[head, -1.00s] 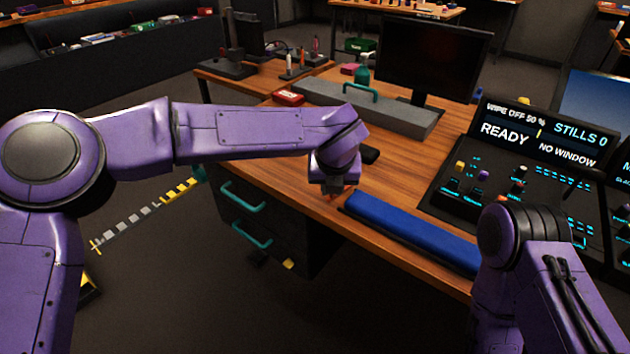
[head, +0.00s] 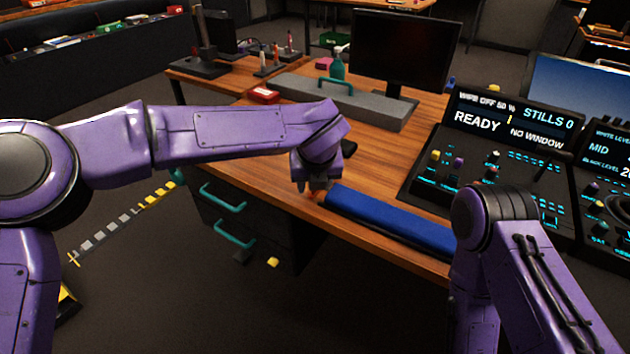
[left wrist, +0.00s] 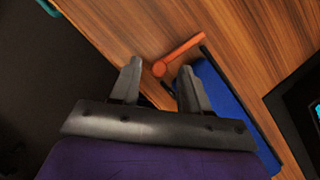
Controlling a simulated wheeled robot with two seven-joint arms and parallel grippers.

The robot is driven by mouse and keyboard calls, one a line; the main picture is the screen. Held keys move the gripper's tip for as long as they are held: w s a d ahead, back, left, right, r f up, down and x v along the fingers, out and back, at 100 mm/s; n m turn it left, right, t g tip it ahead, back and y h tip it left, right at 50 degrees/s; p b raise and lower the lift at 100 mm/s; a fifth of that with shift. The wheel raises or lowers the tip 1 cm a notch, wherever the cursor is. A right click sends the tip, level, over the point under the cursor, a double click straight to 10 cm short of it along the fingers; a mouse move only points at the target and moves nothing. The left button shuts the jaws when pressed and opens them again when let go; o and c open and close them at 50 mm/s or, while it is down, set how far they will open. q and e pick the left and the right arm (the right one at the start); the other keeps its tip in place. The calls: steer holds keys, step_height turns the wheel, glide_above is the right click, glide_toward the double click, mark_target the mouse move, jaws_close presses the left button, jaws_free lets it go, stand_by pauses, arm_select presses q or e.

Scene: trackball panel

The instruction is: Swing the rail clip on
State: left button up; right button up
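An orange clip (left wrist: 180,53) with a round end and a straight arm lies at the desk's front edge in the left wrist view. Its round end is just beyond and between my left fingertips. In the head view only a small orange part (head: 319,197) shows under my left gripper. My left gripper (left wrist: 160,78) has its two fingers apart with nothing between them. In the head view it (head: 311,190) points down over the front edge. My right arm shows at lower right, but its gripper is out of view.
A blue pad (head: 390,220) lies along the desk's front edge, right beside the clip. The control panel (head: 500,180) stands to the right. A grey block with a teal handle (head: 345,98) and a monitor (head: 408,50) stand behind. Bare wood (head: 240,150) lies to the left.

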arm_select(q)
steer(key=shift+r, duration=0.1)
steer(key=v, duration=1)
steer(key=shift+r+p, duration=0.2)
steer(key=shift+p, duration=0.2)
steer(key=shift+s, duration=0.1)
